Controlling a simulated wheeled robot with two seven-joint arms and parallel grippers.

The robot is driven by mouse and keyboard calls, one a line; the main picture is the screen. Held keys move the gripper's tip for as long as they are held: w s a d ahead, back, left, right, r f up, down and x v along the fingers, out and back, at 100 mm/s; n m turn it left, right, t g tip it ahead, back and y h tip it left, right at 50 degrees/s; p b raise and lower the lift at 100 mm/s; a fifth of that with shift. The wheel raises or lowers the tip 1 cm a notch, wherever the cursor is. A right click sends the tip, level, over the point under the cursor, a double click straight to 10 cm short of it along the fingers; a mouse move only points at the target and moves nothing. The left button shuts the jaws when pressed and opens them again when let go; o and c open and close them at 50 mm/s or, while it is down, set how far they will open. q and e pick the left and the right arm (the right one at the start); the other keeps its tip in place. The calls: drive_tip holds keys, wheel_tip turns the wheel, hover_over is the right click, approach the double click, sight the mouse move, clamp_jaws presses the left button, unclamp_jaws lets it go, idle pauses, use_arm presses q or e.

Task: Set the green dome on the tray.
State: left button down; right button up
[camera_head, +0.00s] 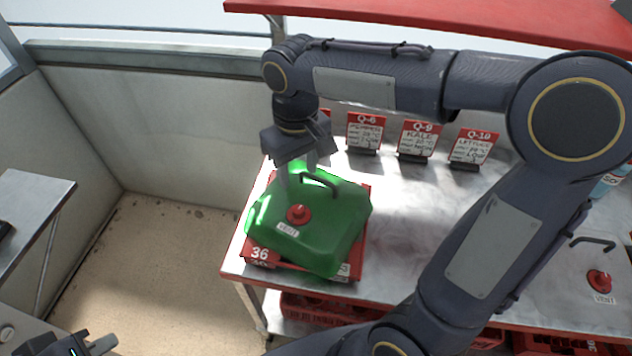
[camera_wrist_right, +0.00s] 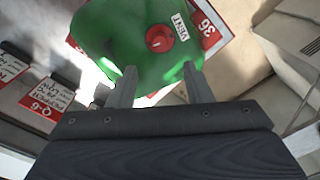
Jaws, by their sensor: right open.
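The green dome (camera_head: 335,225), with a red vent knob and a dark handle (camera_head: 322,183), is over the red tray (camera_head: 259,254) marked 36 on the left end of the bench. The dome looks turned askew to the tray, whose corners show around it; I cannot tell whether it sits flat. My right gripper (camera_head: 299,172) is open just above the dome, beside the handle. My left gripper (camera_head: 95,347) is low at the left, partly cut off.
A pale dome with a red vent knob (camera_head: 599,281) is at the right. Red crates (camera_head: 320,310) are below. A grey side table (camera_head: 30,205) stands left, with open floor between.

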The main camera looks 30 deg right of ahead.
drive_tip(key=s+d+f+m+t+y, duration=0.1)
drive_tip(key=s+d+m+t, duration=0.1)
drive_tip(key=s, duration=0.6)
drive_tip(key=s+d+f+m+t+y, duration=0.1)
drive_tip(key=s+m+t+y, duration=0.1)
drive_tip(key=s, duration=0.6)
drive_tip(key=shift+d+f+t+y, duration=0.3)
drive_tip(key=shift+d+f+t, duration=0.1)
drive_tip(key=shift+t, duration=0.3)
idle(0.8)
